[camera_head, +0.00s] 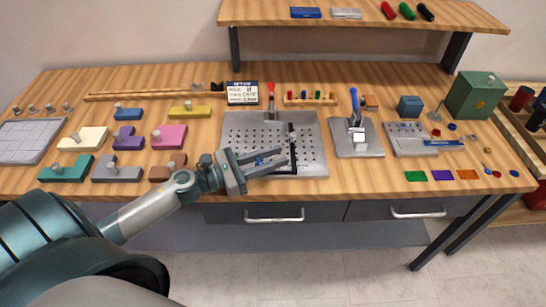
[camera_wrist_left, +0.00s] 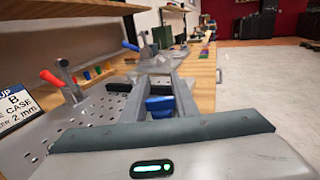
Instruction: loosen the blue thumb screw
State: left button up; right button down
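The blue thumb screw (camera_head: 259,160) is low over the perforated metal plate (camera_head: 240,125), beside a black upright part (camera_head: 293,148). My left gripper (camera_head: 289,155) reaches over the plate from the left, its two fingers spread apart. In the head view the blue screw shows in the gap between the fingers, with room around it. In the left wrist view the blue screw (camera_wrist_left: 160,104) also lies between the fingers, below a black part, and its lower portion is hidden. I cannot tell whether a finger touches it. My right gripper is not in view.
A red-handled clamp (camera_head: 270,96) stands at the plate's back edge, near a setup card (camera_head: 242,93). A blue-handled clamp fixture (camera_head: 357,140) stands to the right. Several coloured blocks lie to the left, including a pink one (camera_head: 170,136). A green box (camera_head: 474,95) is at the far right.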

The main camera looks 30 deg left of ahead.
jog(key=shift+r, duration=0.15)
